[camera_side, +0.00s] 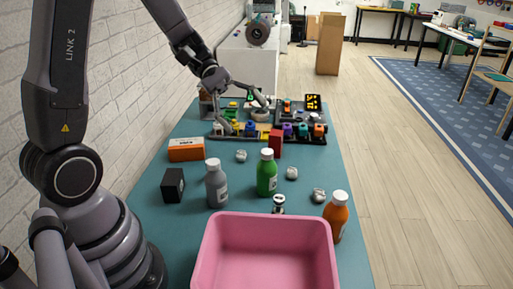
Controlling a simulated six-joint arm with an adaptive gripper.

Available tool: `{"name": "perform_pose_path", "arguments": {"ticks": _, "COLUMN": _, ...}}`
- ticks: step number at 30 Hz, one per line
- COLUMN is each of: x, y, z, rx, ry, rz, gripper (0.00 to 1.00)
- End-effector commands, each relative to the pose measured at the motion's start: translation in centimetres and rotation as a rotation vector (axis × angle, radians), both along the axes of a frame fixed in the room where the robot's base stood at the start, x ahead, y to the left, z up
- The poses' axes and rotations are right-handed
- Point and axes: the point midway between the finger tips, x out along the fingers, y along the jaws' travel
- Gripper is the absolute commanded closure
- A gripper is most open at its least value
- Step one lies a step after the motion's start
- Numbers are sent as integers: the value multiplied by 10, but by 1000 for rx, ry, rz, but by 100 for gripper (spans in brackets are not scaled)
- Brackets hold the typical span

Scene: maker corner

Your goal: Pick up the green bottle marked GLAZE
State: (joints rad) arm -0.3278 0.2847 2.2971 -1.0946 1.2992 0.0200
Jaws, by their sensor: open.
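A green bottle (267,175) with a white cap stands upright on the teal table. It carries a pale label too small to read. A grey bottle (216,186) stands to its left, and an orange bottle (336,215) stands to its right and nearer the camera. My gripper (245,116) is open, over the boards at the far end of the table. It is behind the green bottle and apart from it. I cannot see anything held between its fingers.
A pink bin (264,224) stands at the table's near end. A black box (173,186), an orange box (186,149), a red block (275,144) and crumpled silvery lumps (319,195) lie around the bottles. Boards with coloured parts (301,132) fill the far end.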

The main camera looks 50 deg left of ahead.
Motion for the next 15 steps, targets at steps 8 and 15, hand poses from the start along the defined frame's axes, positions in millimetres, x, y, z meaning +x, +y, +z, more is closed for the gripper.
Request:
{"name": "perform_pose_path", "arguments": {"ticks": 8, "x": 107, "y": 70, "z": -80, "rx": -497, "ry": 250, "rz": 568, "gripper": 31}}
{"name": "perform_pose_path", "arguments": {"ticks": 15, "x": 136, "y": 124, "z": -139, "rx": -680, "ry": 307, "rz": 871, "gripper": 31}}
